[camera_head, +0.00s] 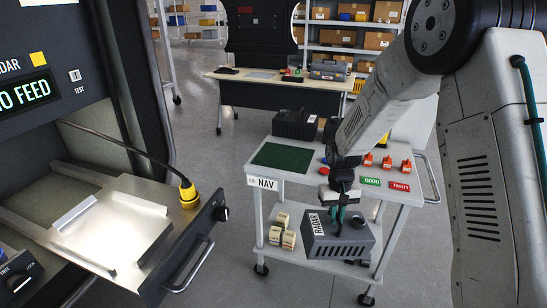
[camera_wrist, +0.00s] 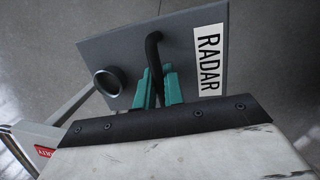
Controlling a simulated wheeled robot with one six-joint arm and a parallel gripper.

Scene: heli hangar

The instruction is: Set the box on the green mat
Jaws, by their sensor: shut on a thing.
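The grey box (camera_head: 340,240) with a white RADAR label hangs from my gripper (camera_head: 341,205) in front of the cart's near edge, below the level of its top. In the wrist view my gripper (camera_wrist: 157,88) has its teal fingers shut on the black handle of the box (camera_wrist: 130,60). The box looks slightly tilted. The green mat (camera_head: 283,157) lies bare on the left part of the cart top, behind and left of the box, beside the NAV tag.
The white cart (camera_head: 310,187) also carries a black box (camera_head: 295,124) at the back, several orange-red parts (camera_head: 386,162) and green and red labels on the right. Left is an open metal drawer (camera_head: 115,225) with a yellow connector (camera_head: 188,194). A desk (camera_head: 285,82) stands behind.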

